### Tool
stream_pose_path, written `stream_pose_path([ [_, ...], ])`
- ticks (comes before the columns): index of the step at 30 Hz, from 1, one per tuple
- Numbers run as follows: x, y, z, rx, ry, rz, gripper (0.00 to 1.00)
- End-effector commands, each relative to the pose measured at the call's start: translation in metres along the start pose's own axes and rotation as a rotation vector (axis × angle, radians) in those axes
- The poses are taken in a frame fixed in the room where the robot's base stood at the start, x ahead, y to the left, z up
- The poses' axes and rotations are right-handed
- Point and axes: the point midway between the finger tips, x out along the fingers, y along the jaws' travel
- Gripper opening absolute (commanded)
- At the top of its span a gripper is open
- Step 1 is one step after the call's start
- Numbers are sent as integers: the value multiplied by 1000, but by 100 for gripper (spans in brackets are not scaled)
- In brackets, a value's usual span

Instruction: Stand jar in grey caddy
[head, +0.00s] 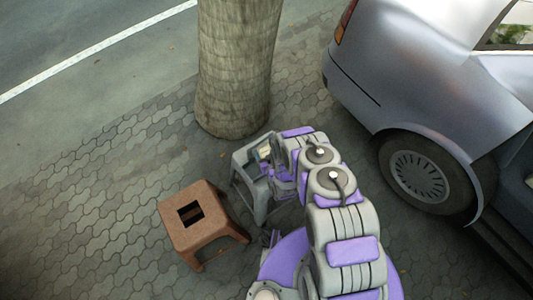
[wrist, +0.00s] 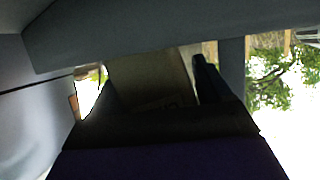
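A grey stool-like stand (head: 250,190) with splayed legs stands on the paving beside the tree, partly hidden by my arm. I cannot tell whether it is the caddy or bears it. My gripper (head: 266,156) is at the top of this stand, mostly covered by my own links. A small beige thing (head: 265,153), likely the jar, shows there. In the wrist view, my dark fingers (wrist: 158,88) sit on both sides of a dim beige body (wrist: 150,78) and appear shut on it. Grey surfaces (wrist: 150,30) lie close beyond it; its base and contact are unclear.
A brown stool (head: 185,222) with a dark slot in its top stands left of the grey stand. A tree trunk (head: 235,70) rises behind. A silver car (head: 430,85) is parked at the right. Paving (head: 80,220) at the left is clear.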

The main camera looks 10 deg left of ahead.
Motion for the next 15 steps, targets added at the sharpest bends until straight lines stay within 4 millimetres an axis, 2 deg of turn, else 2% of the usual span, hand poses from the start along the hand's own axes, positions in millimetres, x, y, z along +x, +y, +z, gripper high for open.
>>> stream_pose_path([
  [1, -2, 2, 10, 3, -17, 5, 79],
  [6, -4, 1, 6, -1, -9, 6, 94],
  [15, -8, 0, 3, -2, -2, 1, 94],
])
